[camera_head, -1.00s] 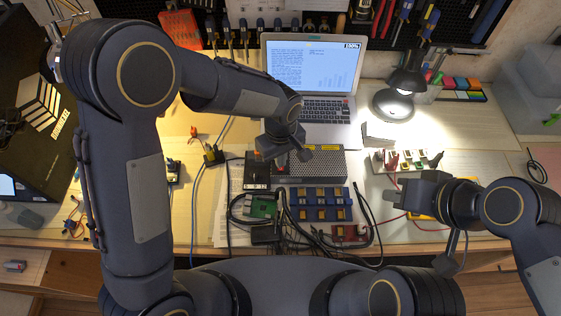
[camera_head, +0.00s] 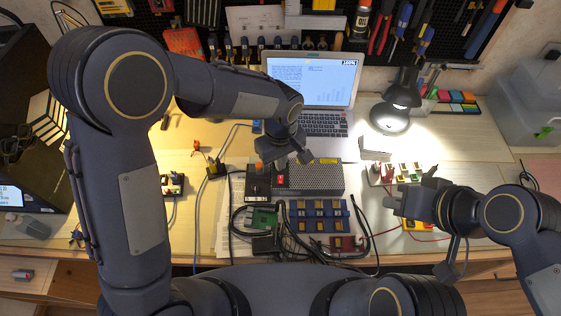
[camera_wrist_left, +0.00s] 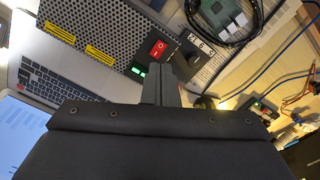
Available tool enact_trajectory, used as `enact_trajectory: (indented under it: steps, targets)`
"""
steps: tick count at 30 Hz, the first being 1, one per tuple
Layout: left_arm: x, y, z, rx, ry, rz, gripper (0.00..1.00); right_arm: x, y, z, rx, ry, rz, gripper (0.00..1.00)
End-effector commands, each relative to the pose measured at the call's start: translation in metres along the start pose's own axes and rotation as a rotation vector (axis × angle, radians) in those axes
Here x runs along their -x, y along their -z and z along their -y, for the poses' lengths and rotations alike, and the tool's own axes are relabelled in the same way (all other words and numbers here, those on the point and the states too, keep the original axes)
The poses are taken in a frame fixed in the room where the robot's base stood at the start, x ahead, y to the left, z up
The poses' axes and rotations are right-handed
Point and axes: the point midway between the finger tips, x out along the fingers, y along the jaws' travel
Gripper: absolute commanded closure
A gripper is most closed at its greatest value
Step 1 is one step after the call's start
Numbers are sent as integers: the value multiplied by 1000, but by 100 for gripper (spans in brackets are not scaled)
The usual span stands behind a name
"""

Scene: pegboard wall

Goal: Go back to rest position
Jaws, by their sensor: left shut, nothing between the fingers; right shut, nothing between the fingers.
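My left gripper (camera_head: 303,156) is shut and empty. In the head view it is over the back edge of the grey perforated power supply (camera_head: 318,180), in front of the laptop (camera_head: 312,85). In the left wrist view, its closed fingers (camera_wrist_left: 160,85) show in front of the power supply's red switch (camera_wrist_left: 158,49); I cannot tell whether they touch it. My right gripper (camera_head: 392,203) is shut and empty at the right of the bench, pointing left, near the small board with coloured parts (camera_head: 400,172).
A blue tray of chips (camera_head: 320,215), a green circuit board (camera_head: 264,218) and tangled black cables lie at the front. A lit desk lamp (camera_head: 390,117) stands at the back right. A dark box (camera_head: 30,130) is at the left. Tools hang on the pegboard (camera_head: 400,30).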

Motion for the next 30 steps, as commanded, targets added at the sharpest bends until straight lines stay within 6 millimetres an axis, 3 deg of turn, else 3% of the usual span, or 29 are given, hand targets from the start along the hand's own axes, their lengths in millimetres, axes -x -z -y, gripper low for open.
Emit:
enact_trajectory:
  steps: [8, 11, 14, 20, 24, 30]
  targets:
    - [2, 1, 2, 0, -4, 1, 100, 0, 0, 0, 0, 0, 0, 100]
    - [16, 7, 13, -6, -31, 10, 100, 0, 0, 0, 0, 0, 0, 100]
    - [43, 17, 39, -24, -89, 23, 100, 0, 0, 0, 0, 0, 0, 100]
    - [100, 25, 118, -99, -249, 8, 100, 0, 0, 0, 0, 0, 0, 100]
    - [127, 15, 172, -162, -350, -51, 100, 0, 0, 0, 0, 0, 0, 100]
    - [143, -16, 233, -257, -448, -189, 100, 0, 0, 0, 0, 0, 0, 100]
